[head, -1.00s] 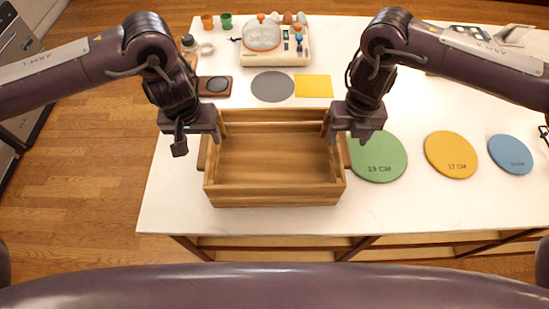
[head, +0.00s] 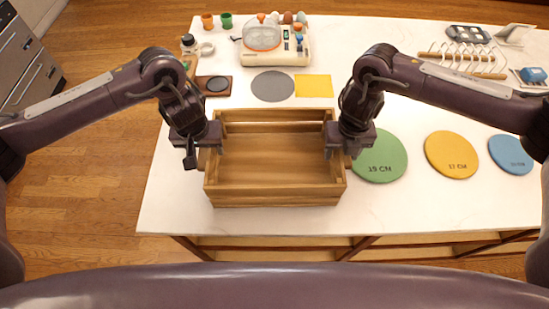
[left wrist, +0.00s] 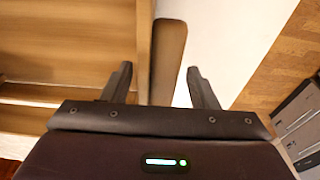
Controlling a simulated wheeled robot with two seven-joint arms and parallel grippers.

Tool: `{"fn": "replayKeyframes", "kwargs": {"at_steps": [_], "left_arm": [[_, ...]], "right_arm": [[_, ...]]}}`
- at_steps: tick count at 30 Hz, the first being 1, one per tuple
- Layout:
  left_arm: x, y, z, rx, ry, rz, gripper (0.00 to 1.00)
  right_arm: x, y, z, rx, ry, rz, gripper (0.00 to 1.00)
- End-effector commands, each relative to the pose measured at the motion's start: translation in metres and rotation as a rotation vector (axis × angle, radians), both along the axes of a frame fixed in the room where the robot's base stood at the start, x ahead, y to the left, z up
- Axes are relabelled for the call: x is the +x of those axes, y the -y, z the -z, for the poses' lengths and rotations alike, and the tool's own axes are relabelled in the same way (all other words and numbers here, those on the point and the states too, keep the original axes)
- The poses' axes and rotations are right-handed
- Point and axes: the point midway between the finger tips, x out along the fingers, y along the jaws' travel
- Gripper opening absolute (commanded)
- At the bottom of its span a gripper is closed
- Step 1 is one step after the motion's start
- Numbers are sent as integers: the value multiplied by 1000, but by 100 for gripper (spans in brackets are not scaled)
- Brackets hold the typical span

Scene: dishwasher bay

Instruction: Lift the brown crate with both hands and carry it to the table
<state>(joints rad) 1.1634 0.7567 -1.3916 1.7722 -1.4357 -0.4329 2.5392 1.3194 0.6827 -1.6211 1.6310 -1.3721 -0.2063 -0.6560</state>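The brown wooden crate (head: 275,192) sits level on the white table (head: 420,215), open at the top and empty. My left gripper (head: 203,152) is at the crate's left side. In the left wrist view the left gripper (left wrist: 161,85) is open, with its fingers apart on either side of the crate's wooden side handle (left wrist: 168,50); a gap shows beside the handle. My right gripper (head: 346,150) is at the crate's right side, by the handle there. Its fingers are mostly hidden, so I cannot tell how far they are open.
Green (head: 379,157), yellow (head: 451,154) and blue (head: 511,154) discs lie right of the crate. A grey disc (head: 272,86), a yellow square (head: 314,86) and a cream appliance (head: 275,48) are behind it. A wooden rack (head: 462,60) stands back right. The table front is clear.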

Motion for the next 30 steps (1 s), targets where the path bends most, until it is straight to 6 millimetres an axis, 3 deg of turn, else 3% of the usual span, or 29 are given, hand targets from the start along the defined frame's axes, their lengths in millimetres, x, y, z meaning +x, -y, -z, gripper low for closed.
{"fn": "replayKeyframes", "kwargs": {"at_steps": [1,11,22,30], "left_arm": [[0,0,0,0,0,0,47],[0,0,0,0,0,0,5],[0,0,-6,0,1,0,5],[0,-1,-31,1,1,-1,5]], "right_arm": [[0,0,0,0,0,0,47],[0,0,0,0,0,0,5],[1,0,-7,0,2,1,5],[1,1,-31,0,1,1,5]]}}
